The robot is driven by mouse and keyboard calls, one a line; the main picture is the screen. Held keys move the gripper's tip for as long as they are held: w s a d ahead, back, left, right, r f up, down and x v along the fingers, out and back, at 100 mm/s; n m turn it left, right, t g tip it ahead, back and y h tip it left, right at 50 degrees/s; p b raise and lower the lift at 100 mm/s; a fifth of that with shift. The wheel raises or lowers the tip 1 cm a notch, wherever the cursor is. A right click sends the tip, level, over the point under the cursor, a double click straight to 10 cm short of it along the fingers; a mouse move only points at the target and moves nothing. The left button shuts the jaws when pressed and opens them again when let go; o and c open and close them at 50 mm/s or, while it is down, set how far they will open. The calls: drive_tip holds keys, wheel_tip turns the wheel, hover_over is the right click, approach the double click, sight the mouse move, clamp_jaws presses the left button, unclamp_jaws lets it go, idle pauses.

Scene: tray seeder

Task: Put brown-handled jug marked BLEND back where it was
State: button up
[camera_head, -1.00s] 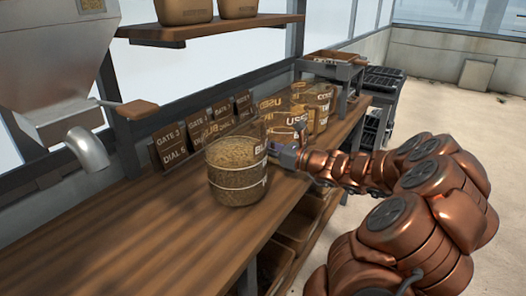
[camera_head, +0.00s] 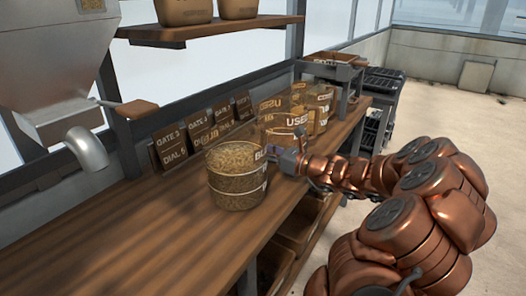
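A clear jug (camera_head: 236,183) full of pale brown grain stands on the wooden bench, in front of a row of dial cards. It looks upright. Its white marking begins with "BL" and the rest runs out of sight around its right side. My gripper (camera_head: 283,160) is at the jug's right side, close against it near the upper part. The jug's handle is not visible; the gripper end covers that side. The fingers are too small and hidden to show whether they are closed on the handle.
Other marked jars, one reading "USED" (camera_head: 284,134), stand just behind my gripper. Dial cards (camera_head: 172,150) lean along the back. A metal hopper spout (camera_head: 87,150) hangs at left. The bench (camera_head: 130,235) is clear at front left. Bins (camera_head: 300,232) sit below.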

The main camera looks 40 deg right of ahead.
drive_tip(key=shift+r, duration=0.15)
drive_tip(key=shift+s+d, duration=0.2)
drive_tip(key=shift+s, duration=0.2)
drive_tip(key=p+v, duration=0.1)
drive_tip(key=v, duration=1)
drive_tip(key=shift+s, duration=0.1)
